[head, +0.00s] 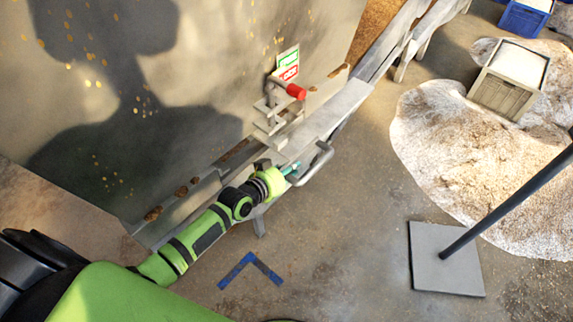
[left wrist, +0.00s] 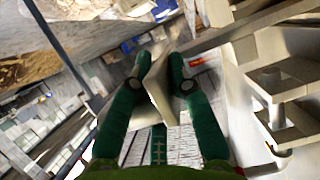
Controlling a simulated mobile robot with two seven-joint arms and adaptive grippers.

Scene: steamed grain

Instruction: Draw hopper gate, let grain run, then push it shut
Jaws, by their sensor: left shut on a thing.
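The hopper (head: 190,70) is a large grey metal wall at the left of the head view. A flat pale metal gate plate (head: 325,112) lies at its foot, with a bent grey handle (head: 318,163) on its near side. My left gripper (head: 292,168) is at this handle. In the left wrist view its dark green fingers (left wrist: 161,84) are closed on the pale bar of the handle (left wrist: 157,72). A red-ended latch (head: 290,88) stands above the plate, clear of my gripper. My right gripper is not in view.
Grain is heaped on pale sheets (head: 440,130) at the right, with a crate (head: 510,78) on them. A black pole rises from a square grey base (head: 445,260). A blue corner mark (head: 250,268) is on the floor. The floor beside the gate is clear.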

